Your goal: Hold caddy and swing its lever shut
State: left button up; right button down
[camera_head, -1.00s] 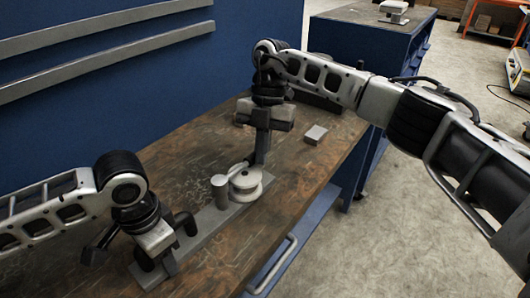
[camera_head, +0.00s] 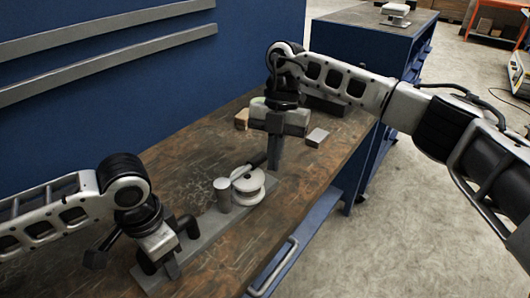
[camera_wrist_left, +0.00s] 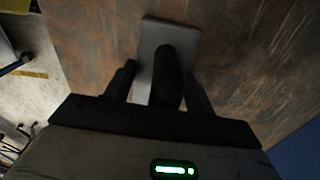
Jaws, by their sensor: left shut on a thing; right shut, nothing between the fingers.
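The caddy's long grey base plate (camera_head: 215,229) lies on the bench. Toward its far end are a round pale disc-shaped part (camera_head: 249,188) and a grey post (camera_head: 222,194). My right gripper (camera_head: 275,163) points down, shut and empty, just right of the lever's end. I cannot tell whether they touch.
The worn wooden bench (camera_head: 180,160) has a small grey block (camera_head: 317,137) to the right and a tan block (camera_head: 241,119) behind my right gripper. A blue panel (camera_head: 110,110) stands along the back. The bench's right edge drops to the floor.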

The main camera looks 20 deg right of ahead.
pick_arm(q)
jog(key=shift+w+a, duration=0.1)
pick_arm(e)
notch_tip(320, 180, up, 10)
jog(key=w+a, duration=0.1)
jog(key=w, duration=0.1)
jog(key=shift+a+f, duration=0.2)
jog(key=shift+w, duration=0.1)
pick_arm(q)
jog(key=o, duration=1.6)
